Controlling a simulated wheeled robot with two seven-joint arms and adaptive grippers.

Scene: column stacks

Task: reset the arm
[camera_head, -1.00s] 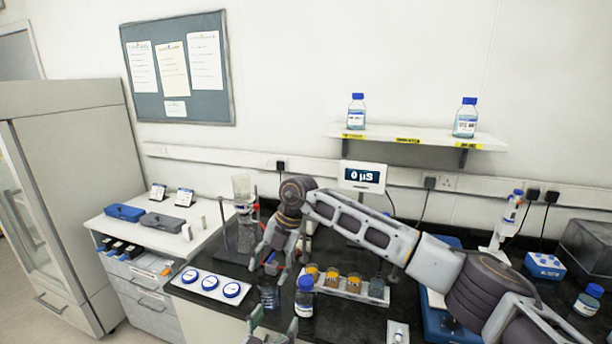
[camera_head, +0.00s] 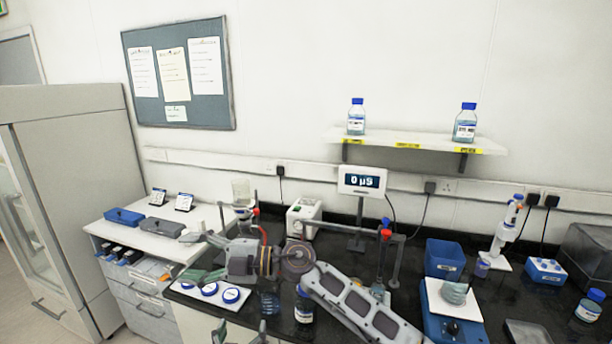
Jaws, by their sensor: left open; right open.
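My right arm (camera_head: 360,310) comes in from the lower right and crosses the front of the black bench. Its gripper (camera_head: 192,257) points left, open and empty, above the pale tray (camera_head: 185,290) of round blue-topped dishes. My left gripper (camera_head: 240,335) shows only at the bottom edge, open, with most of it cut off by the frame. A blue-capped bottle (camera_head: 303,308) and a clear beaker (camera_head: 270,303) stand on the bench below my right arm. The arm hides part of the bench behind it.
A stand with red clamps (camera_head: 385,235), a display (camera_head: 362,181), a white box (camera_head: 303,218), a blue bin (camera_head: 444,258) and a blue stirrer (camera_head: 450,325) stand around the arm. A shelf (camera_head: 415,143) hangs above. The drawer unit's top (camera_head: 150,238) has some free room.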

